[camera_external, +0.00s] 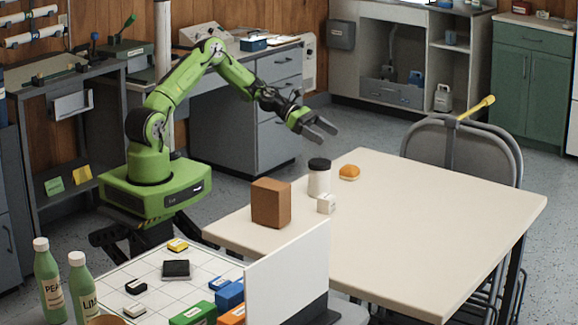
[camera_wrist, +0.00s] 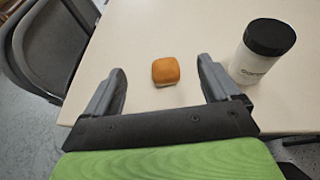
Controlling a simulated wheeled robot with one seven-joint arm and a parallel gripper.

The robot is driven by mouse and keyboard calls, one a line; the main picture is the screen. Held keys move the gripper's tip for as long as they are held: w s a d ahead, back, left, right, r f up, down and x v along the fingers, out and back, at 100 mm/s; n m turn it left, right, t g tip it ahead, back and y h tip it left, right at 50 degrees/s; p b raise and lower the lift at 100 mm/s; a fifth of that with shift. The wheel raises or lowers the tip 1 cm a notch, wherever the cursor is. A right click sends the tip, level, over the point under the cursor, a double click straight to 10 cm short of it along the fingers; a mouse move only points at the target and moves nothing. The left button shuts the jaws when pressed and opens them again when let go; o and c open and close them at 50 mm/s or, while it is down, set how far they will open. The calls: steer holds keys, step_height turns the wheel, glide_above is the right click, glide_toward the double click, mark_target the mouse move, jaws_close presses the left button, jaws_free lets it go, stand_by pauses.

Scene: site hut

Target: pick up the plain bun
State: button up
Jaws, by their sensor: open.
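The plain bun (camera_external: 349,172) is small, rounded and orange-brown with a paler underside. It sits on the cream table (camera_external: 440,220) near its far edge, just right of a dark-lidded white jar. In the wrist view the bun (camera_wrist: 165,71) lies ahead of my gripper (camera_wrist: 161,78), roughly midway between the two fingers, with nothing touching it. My gripper also shows in the external view (camera_external: 325,130), raised in the air beyond the far edge of the table, up and left of the bun. Its fingers are apart and empty.
The jar (camera_external: 319,180) stands close beside the bun; in the wrist view this jar (camera_wrist: 262,50) is right of the right finger. A brown box (camera_external: 271,203) and a small white block (camera_external: 326,203) stand nearby. A folding chair (camera_external: 465,150) is behind the table. The table's right side is clear.

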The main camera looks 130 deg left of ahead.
glide_toward(343, 168)
steer(key=shift+w+a+f, duration=0.3)
steer(key=shift+a+f, duration=0.2)
steer(key=shift+f, duration=0.05)
steer(key=shift+w+a+f, duration=0.3)
steer(key=shift+a+f, duration=0.2)
steer(key=shift+f, duration=0.1)
steer(key=b+x, duration=0.2)
steer(key=x, duration=0.5)
steer(key=shift+w, duration=0.1)
steer(key=shift+a+r, duration=0.1)
steer(key=shift+r, duration=0.05)
